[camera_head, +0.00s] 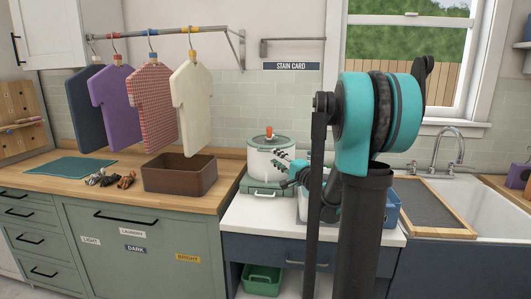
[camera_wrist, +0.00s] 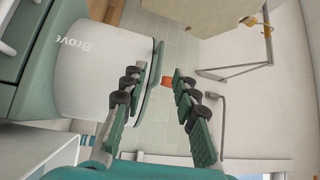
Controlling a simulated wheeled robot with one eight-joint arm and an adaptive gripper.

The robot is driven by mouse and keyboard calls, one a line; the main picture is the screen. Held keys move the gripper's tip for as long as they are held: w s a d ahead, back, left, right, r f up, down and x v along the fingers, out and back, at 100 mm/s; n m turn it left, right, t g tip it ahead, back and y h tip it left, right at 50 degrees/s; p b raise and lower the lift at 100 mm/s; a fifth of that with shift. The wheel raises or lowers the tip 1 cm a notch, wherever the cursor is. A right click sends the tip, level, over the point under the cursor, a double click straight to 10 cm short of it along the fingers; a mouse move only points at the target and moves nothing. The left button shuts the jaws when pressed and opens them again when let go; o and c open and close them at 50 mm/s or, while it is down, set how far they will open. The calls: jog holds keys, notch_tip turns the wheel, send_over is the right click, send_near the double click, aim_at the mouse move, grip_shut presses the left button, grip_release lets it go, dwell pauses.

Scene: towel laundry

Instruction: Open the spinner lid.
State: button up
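The spinner (camera_head: 264,163) is a white drum on a green base, on the white counter in the middle. Its lid (camera_head: 268,142) sits shut on top, with an orange knob (camera_head: 269,132) at the centre. In the wrist view the spinner (camera_wrist: 85,75) lies sideways at the left, its lid (camera_wrist: 149,85) edge-on and the orange knob (camera_wrist: 166,81) to the right. My gripper (camera_head: 283,160) is in front of the drum's right side. In the wrist view my gripper (camera_wrist: 158,78) is open and empty, with the lid edge and knob seen between its fingers. Contact cannot be told.
A brown box (camera_head: 180,178) stands left of the spinner. A blue bin (camera_head: 388,211) is partly hidden behind my arm. A sink (camera_head: 470,205) with a dark board is at the right.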

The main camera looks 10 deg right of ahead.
aim_at(266, 151)
jog(key=x, duration=0.7)
jog(key=shift+w+a, duration=0.15)
jog(key=shift+w, duration=0.15)
grip_shut()
